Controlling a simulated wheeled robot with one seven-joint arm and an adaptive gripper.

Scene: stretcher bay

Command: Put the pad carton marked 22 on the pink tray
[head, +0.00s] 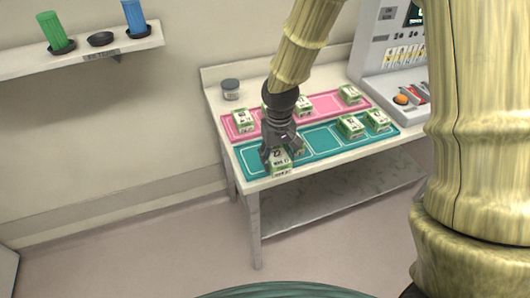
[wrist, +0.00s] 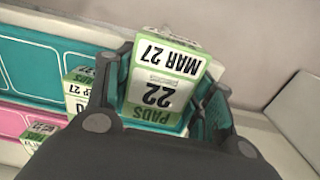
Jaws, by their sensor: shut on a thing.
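My gripper (head: 281,150) is shut on a green and white pad carton (head: 281,162) at the front edge of the teal tray. In the wrist view the carton (wrist: 163,84) sits between the two fingers (wrist: 165,98), its label upside down, reading PADS, 22 and MAR 27. Its height over the tray is hard to tell. The pink tray (head: 327,104) lies behind the teal one, with several similar cartons on it, among them one at its left end (head: 243,120) and one at its right end (head: 349,94). The pink tray also shows at the lower left of the wrist view (wrist: 10,123).
The teal tray (head: 323,141) holds two cartons at its right (head: 350,126) and another just behind my gripper (head: 298,146). A grey jar (head: 230,89) stands at the table's back left. A grey machine (head: 390,45) stands at the back right. A wall shelf (head: 85,55) holds cups.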

